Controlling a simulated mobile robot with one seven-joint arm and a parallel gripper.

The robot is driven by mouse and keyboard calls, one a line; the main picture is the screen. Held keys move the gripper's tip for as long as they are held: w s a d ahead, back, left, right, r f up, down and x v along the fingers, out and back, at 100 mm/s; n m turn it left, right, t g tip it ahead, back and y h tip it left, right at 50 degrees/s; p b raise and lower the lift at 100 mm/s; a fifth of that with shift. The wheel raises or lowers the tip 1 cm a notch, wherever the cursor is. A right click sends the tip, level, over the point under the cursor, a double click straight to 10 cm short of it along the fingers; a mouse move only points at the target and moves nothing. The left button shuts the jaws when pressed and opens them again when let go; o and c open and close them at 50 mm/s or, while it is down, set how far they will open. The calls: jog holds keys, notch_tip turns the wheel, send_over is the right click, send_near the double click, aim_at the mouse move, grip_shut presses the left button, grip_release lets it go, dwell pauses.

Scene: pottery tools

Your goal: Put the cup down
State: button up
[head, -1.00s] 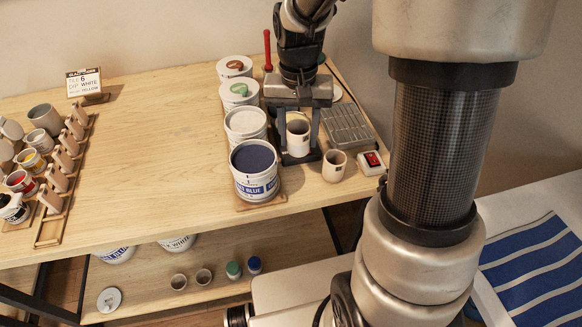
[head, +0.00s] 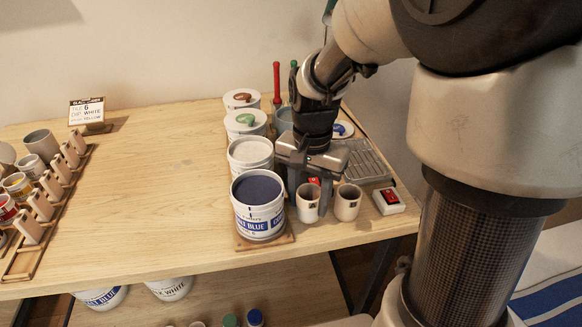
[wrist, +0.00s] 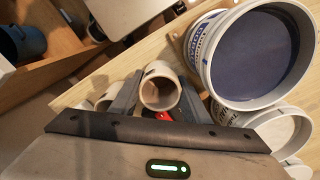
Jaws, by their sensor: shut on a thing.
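My gripper (head: 309,192) points down, with its fingers shut on a pale cup (head: 308,206) near the front edge of the wooden table (head: 150,215). The cup is upright and also shows between the fingers in the wrist view (wrist: 159,90), its open mouth facing the camera. Its base looks level with that of a second, similar cup (head: 347,203) close on its right; I cannot tell whether the held cup touches the table. The second cup is partly hidden behind a finger in the wrist view (wrist: 107,100).
The blue paint bucket (head: 259,223) is close on the held cup's left, with several more buckets behind it. A white box with a red top (head: 388,201) and a grey ribbed tray (head: 366,163) lie to the right. Something red shows behind the held cup. The table's middle is clear.

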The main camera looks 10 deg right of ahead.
jog(key=shift+f, duration=0.8)
jog(key=shift+f, duration=0.2)
jog(key=o, duration=1.1)
